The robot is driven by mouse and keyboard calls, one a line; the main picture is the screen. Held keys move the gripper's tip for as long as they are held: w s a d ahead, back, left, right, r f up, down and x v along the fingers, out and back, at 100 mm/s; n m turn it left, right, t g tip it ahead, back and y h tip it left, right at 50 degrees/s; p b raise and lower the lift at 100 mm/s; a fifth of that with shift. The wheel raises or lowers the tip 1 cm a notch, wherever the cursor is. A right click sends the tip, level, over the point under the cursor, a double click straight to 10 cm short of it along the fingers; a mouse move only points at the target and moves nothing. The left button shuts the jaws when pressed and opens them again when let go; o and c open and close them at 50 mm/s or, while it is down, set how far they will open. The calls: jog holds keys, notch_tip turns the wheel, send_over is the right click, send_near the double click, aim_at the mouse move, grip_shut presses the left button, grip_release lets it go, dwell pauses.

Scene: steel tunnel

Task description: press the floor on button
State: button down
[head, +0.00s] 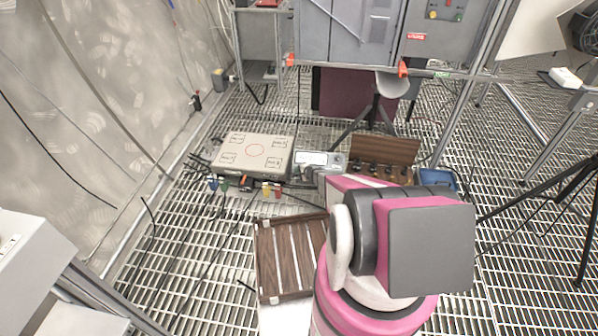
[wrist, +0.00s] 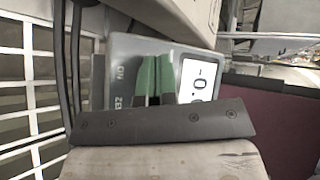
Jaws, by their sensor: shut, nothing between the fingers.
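A grey control box (head: 318,158) with a white display stands on the grating just right of a beige plate in the head view. The floor on button cannot be made out; the fingers cover part of the face. In the head view my arm hides most of the gripper.
The beige plate (head: 245,157) has a red circle, with coloured connectors and cables along its front. An open wooden case (head: 385,150) stands right of the box. A slatted wooden panel (head: 285,258) lies in front. A tripod (head: 375,110) stands behind; grating at left is mostly open.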

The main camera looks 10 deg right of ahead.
jog(key=shift+s+a+r, duration=0.15)
jog(key=shift+s+r, duration=0.4)
jog(key=shift+r, duration=0.25)
jog(key=shift+s+a+r, duration=0.2)
jog(key=shift+s+r, duration=0.35)
jog(key=shift+r, duration=0.3)
jog(key=shift+s+a+r, duration=0.15)
jog(key=shift+s+r, duration=0.4)
jog(key=shift+r, duration=0.25)
